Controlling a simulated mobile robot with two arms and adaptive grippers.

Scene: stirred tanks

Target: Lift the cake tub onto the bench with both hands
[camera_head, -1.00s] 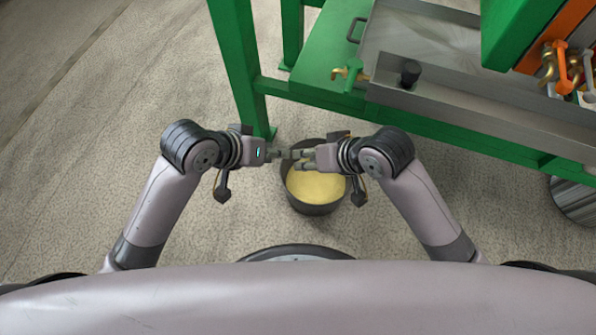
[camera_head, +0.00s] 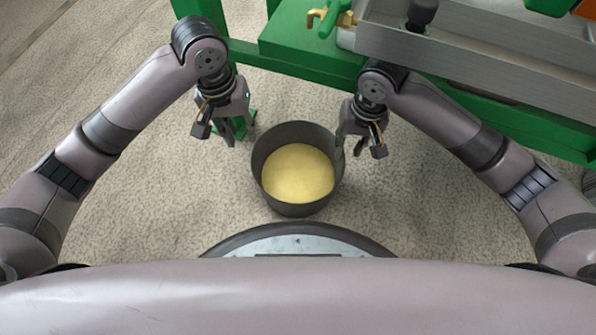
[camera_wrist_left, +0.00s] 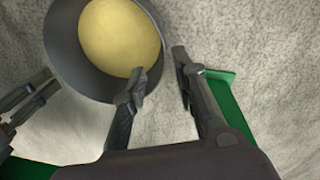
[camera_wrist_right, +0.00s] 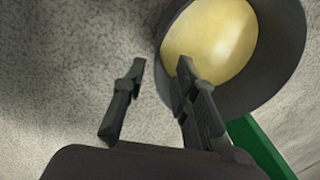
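The cake tub (camera_head: 262,177) is a dark grey round tub with a pale yellow filling, standing on the floor in the middle of the head view. My left gripper (camera_head: 238,133) is open and empty, pointing down a little to the left of the tub. In the left wrist view the fingers (camera_wrist_left: 158,75) are spread, one close to the tub's wall (camera_wrist_left: 62,50). My right gripper (camera_head: 358,146) is open at the tub's right edge. In the right wrist view one finger overlaps the tub's rim (camera_wrist_right: 290,65) and the other is outside it; contact is unclear.
The green-framed bench (camera_head: 300,40) with a grey metal tray (camera_head: 470,58) stands behind the tub, its edge near my right arm. A green-handled brass valve (camera_head: 333,18) and a black knob (camera_head: 421,14) are on it.

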